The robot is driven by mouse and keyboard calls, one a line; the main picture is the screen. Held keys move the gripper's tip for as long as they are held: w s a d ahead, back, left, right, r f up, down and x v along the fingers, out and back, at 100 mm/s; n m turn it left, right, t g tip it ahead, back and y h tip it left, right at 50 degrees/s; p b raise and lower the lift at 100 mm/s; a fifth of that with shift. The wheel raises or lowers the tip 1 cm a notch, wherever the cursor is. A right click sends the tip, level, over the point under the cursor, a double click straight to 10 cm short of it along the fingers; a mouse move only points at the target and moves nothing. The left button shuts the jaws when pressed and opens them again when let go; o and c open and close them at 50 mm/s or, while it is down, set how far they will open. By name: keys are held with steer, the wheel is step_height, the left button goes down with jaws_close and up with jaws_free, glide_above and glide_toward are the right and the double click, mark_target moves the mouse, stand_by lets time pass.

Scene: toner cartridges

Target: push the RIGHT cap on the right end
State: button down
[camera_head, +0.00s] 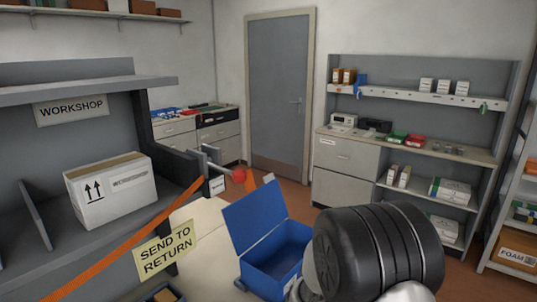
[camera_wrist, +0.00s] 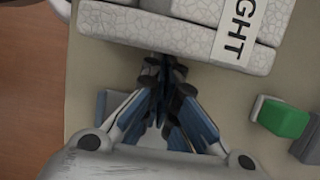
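In the wrist view, a white foam piece with a crackled surface (camera_wrist: 115,28) fills the top. It is stepped and carries a pale label with the letters "GHT" (camera_wrist: 240,28) in view, so it looks like the right cap. My gripper (camera_wrist: 163,75) points at its lower edge. The two fingers meet at the tips and look shut, with nothing clearly held. The tips are at or very near the foam; I cannot tell if they touch. The end it fits on is not clearly visible. The head view shows neither the cap nor my gripper.
In the wrist view, a green block (camera_wrist: 284,118) on a grey part lies to the right on the beige tabletop (camera_wrist: 88,75). The brown floor (camera_wrist: 30,90) shows at left.

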stand_by(0.4)
steer(key=shift+s+a, duration=0.9)
steer(key=shift+s, duration=0.25)
steer(key=shift+s+a, duration=0.95)
steer(key=shift+s, duration=0.2)
steer(key=shift+s+a, duration=0.9)
steer(key=shift+s, duration=0.25)
steer(key=shift+w+d, duration=0.65)
steer(key=shift+w, duration=0.15)
steer(key=shift+w+d, duration=0.6)
steer(key=shift+w, duration=0.2)
steer(key=shift+r+p, duration=0.15)
steer(key=shift+p, duration=0.2)
step_height(320, 180, up, 8)
steer(key=p, duration=0.7)
